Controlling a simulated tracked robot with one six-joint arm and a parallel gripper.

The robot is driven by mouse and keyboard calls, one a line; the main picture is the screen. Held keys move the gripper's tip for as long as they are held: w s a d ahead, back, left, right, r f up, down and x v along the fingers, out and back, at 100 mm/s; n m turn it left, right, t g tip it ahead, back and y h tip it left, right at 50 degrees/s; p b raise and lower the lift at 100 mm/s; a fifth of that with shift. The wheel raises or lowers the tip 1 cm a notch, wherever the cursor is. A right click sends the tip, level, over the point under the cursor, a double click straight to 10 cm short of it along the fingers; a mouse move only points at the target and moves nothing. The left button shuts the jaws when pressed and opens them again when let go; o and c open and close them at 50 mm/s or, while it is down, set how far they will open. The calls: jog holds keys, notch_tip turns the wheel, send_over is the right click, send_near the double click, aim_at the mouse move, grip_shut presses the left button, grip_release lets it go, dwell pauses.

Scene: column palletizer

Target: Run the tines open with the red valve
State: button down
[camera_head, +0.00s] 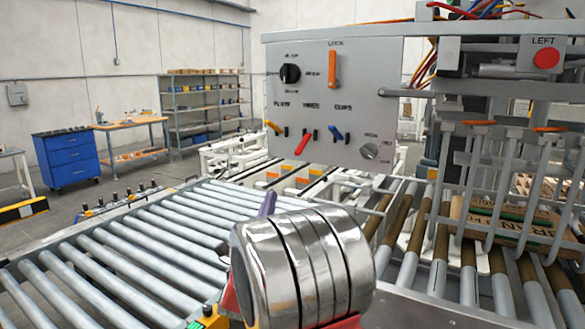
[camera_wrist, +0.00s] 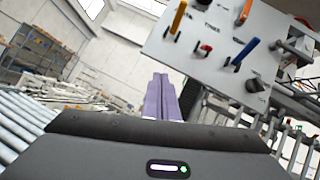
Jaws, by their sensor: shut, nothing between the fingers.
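The red valve (camera_head: 304,142) is a small lever in the middle of the lower row on the grey control panel (camera_head: 368,95), under a label that seems to read TINES. It tilts down to the left in the head view. It also shows in the wrist view (camera_wrist: 205,48), up and right of my gripper. My gripper (camera_wrist: 160,95) has purple fingers, shut and empty, apart from the panel. In the head view a purple fingertip (camera_head: 268,204) shows below the panel; my arm hides the rest. The grey tines (camera_head: 476,185) hang at the right over a cardboard box.
A yellow lever (camera_head: 275,127) and a blue lever (camera_head: 332,131) flank the red valve. Above are a black knob (camera_head: 289,73) and an orange lock lever (camera_head: 332,70). A roller conveyor (camera_head: 130,245) runs below left. Open air lies between fingers and panel.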

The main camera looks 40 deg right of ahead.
aim_at(303, 144)
jog(key=s+m+g+h, duration=0.1)
jog(key=m, duration=0.1)
jog(key=s+d+m+g+h, duration=0.1)
jog(key=s+m+g+h, duration=0.1)
jog(key=m, duration=0.1)
jog(key=s+d+f+m+g+h, duration=0.1)
jog(key=m+g+h, duration=0.1)
jog(key=m, duration=0.1)
jog(key=shift+s+f, duration=0.1)
jog(key=shift+s, duration=0.15)
jog(key=w+d+r, duration=0.1)
jog(key=d+r, duration=0.4)
jog(key=r, duration=0.5)
jog(key=shift+w+r, duration=0.2)
jog(key=shift+w, duration=0.15)
